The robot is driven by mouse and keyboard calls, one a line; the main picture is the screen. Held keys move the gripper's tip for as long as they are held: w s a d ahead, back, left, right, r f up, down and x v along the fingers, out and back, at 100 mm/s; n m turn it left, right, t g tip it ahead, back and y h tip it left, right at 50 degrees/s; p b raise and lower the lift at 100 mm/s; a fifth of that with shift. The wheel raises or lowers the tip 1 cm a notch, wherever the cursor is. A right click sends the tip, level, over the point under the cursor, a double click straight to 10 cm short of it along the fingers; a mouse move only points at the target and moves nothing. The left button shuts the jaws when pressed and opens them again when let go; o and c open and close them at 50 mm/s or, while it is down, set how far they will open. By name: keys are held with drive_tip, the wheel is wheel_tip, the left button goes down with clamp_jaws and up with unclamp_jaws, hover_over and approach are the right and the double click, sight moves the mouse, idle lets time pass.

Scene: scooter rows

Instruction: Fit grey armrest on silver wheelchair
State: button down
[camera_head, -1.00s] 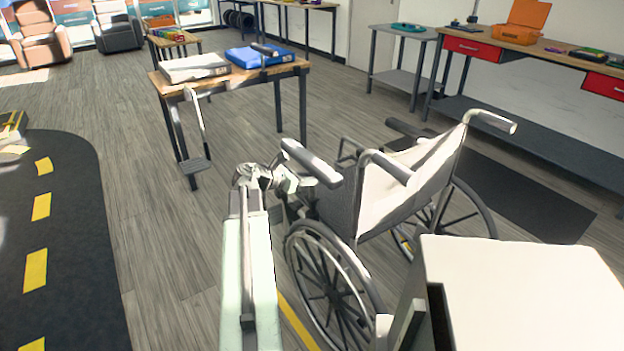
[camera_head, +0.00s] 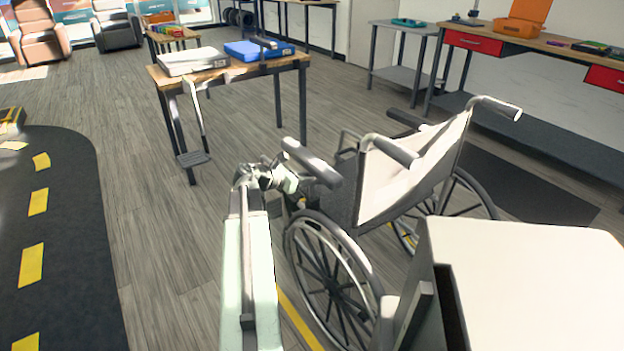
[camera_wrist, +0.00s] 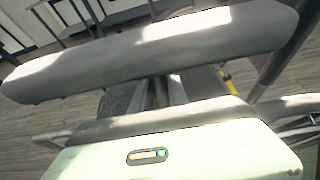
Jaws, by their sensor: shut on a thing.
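The silver wheelchair (camera_head: 410,180) stands just right of my arm in the head view, with a pale backrest, grey push handles and large spoked wheels. My gripper (camera_head: 287,180) is shut on the grey armrest (camera_head: 312,163), a rounded padded bar. The armrest is over the wheelchair's near side, above the near wheel (camera_head: 333,270). In the wrist view the armrest (camera_wrist: 150,52) runs across the top, tilted slightly. Whether it touches the wheelchair frame is hidden. The dark armrest on the far side (camera_head: 404,118) is in place.
A wooden-topped table (camera_head: 235,73) with a white case (camera_head: 193,62) and a blue case (camera_head: 258,50) stands behind the gripper. A workbench (camera_head: 540,50) with red drawers runs along the right wall. Bare floor (camera_head: 150,230) lies left of my arm.

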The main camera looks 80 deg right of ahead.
drive_tip(key=shift+f, duration=0.35)
drive_tip(key=c, duration=1.2)
unclamp_jaws()
drive_tip(key=p+v, duration=0.2)
drive_tip(key=v, duration=0.6)
drive_tip(key=shift+p, duration=0.3)
